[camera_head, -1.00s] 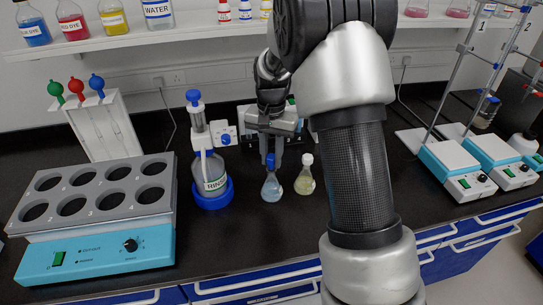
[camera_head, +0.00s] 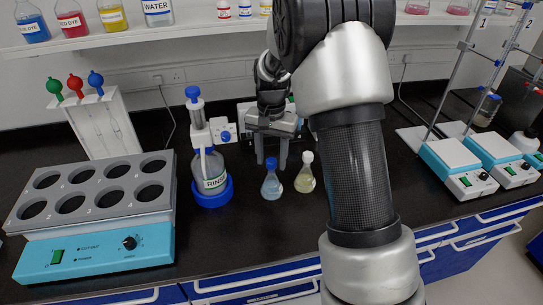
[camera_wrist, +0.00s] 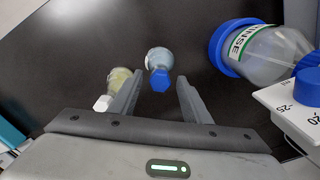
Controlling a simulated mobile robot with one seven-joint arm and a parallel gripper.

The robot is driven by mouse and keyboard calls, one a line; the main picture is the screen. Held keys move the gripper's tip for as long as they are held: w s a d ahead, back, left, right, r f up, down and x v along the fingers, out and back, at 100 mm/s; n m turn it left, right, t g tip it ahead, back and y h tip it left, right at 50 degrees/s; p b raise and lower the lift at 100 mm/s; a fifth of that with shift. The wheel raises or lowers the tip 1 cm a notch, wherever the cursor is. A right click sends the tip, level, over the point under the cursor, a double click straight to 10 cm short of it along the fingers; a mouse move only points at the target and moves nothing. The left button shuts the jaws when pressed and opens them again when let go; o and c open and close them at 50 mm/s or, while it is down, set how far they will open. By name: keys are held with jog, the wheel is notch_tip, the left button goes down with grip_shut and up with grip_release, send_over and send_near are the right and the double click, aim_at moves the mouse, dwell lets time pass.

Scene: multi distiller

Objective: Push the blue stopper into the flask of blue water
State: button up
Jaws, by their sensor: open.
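The small flask of pale blue water (camera_head: 271,187) stands upright on the black bench. The blue stopper (camera_head: 271,163) sits upright at the mouth of its neck; how deep it is in cannot be told. In the wrist view the blue stopper (camera_wrist: 159,80) shows in front of the flask (camera_wrist: 160,57), between the two finger tips. My gripper (camera_head: 271,160) points down over the flask with its fingers open, one on each side of the stopper. In the wrist view my gripper (camera_wrist: 160,84) has a gap on both sides of the stopper.
A white-stoppered flask of yellowish liquid (camera_head: 305,180) stands close on the right, next to a finger. A rinse bottle with a blue base (camera_head: 213,190) stands on the left. A block with round holes (camera_head: 95,205) is farther left. Bare bench lies in front of the flasks.

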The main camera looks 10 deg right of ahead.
notch_tip(320, 180, up, 17)
jog(key=p, duration=0.1)
jog(key=shift+r, duration=0.2)
dwell(0.4)
